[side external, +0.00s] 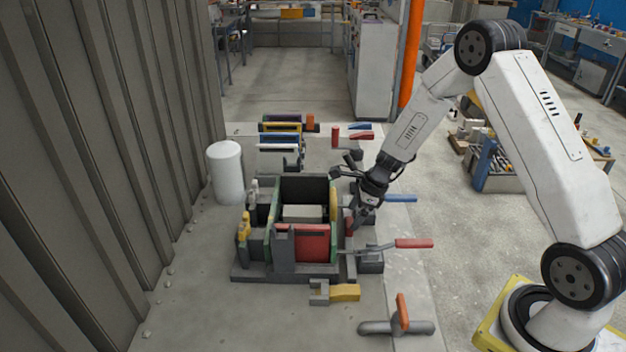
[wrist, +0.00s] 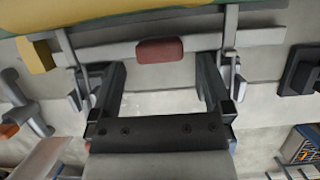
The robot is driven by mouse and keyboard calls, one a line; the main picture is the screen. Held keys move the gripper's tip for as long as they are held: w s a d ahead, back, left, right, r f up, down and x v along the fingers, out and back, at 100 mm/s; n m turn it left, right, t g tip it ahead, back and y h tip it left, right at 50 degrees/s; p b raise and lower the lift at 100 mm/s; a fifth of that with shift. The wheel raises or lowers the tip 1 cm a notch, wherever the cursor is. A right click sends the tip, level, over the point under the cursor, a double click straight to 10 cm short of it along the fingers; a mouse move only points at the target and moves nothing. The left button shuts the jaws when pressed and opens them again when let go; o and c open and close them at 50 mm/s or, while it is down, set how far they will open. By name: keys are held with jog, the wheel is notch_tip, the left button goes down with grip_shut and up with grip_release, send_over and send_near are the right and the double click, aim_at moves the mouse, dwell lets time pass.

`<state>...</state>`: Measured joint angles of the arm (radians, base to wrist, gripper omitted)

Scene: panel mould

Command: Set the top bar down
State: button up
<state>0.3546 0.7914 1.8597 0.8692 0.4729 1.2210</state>
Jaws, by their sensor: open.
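The panel mould (side external: 284,273) stands on the floor with green side frames, a red front panel (side external: 299,243) and a dark back panel (side external: 304,190). My gripper (side external: 355,208) is low at the mould's right side. In the wrist view my gripper (wrist: 162,75) has its fingers apart, with only pale floor showing between them. A long grey bar (wrist: 105,52) with a red grip (wrist: 159,50) lies across that view just beyond the fingertips, beside the yellow mould edge (wrist: 130,15). It may be the top bar; I cannot tell for certain. Contact with the fingers is unclear.
Red-handled (side external: 414,243) and blue-handled (side external: 400,198) levers stick out on the mould's right. A white cylinder (side external: 226,172) stands at left near the corrugated wall (side external: 95,130). A rack of coloured bars (side external: 280,138) is behind. A yellow-handled part (side external: 344,292) lies in front.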

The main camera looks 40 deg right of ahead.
aim_at(350, 221)
jog(key=shift+x, duration=1.9)
grip_shut()
